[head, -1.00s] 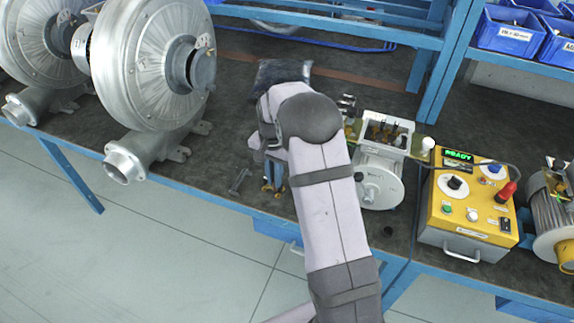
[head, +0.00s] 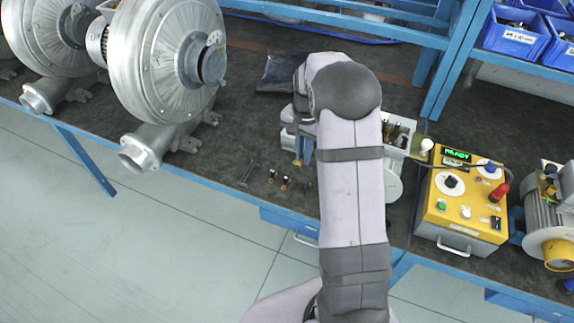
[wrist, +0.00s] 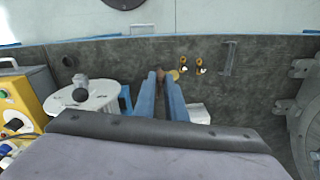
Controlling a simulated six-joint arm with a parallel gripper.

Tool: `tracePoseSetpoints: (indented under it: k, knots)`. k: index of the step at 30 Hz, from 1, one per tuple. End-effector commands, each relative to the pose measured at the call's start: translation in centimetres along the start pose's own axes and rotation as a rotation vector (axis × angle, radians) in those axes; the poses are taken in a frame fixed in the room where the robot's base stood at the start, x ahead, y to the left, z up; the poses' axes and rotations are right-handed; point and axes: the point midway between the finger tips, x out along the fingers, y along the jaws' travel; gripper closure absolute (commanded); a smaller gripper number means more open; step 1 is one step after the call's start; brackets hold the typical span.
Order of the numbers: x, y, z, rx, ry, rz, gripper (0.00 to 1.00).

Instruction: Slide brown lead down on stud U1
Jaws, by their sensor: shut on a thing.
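My gripper (head: 298,160) is above the bench, left of the motor. In the wrist view its two blue fingers (wrist: 161,78) are shut on a small brown piece (wrist: 160,73), which I take to be the brown lead. A round brass-coloured part (wrist: 175,75) shows beside the fingertips; it looks like the lead's ring end, but I cannot be sure. The open terminal box (head: 402,133) on the motor is right of my gripper and partly hidden by my arm. Stud U1 cannot be made out.
Two small brass-and-black parts (head: 278,180) lie on the bench, with a grey metal tool (head: 248,172) left of them. A large blower (head: 165,60) stands at left. A yellow control box (head: 462,207) reading READY stands right of the motor.

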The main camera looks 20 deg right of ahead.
Motion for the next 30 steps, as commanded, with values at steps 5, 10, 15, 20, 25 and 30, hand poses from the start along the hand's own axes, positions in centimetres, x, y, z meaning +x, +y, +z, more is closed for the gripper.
tracePoseSetpoints:
  k: [5, 10, 15, 20, 25, 30]
  knots:
    - [-4.7, 3.0, -6.5, 0.399, 0.002, -0.001, 1.00]
    - [-7.8, 6.7, -11.6, 0.761, 0.001, -0.001, 1.00]
    - [-9.9, 10.0, -14.8, 1.035, 0.000, 0.000, 1.00]
    - [-11.4, 12.6, -16.9, 1.229, -0.001, 0.000, 1.00]
    - [-12.2, 14.3, -18.0, 1.350, -0.001, 0.001, 1.00]
    - [-12.3, 14.7, -18.3, 1.385, 0.000, 0.000, 1.00]
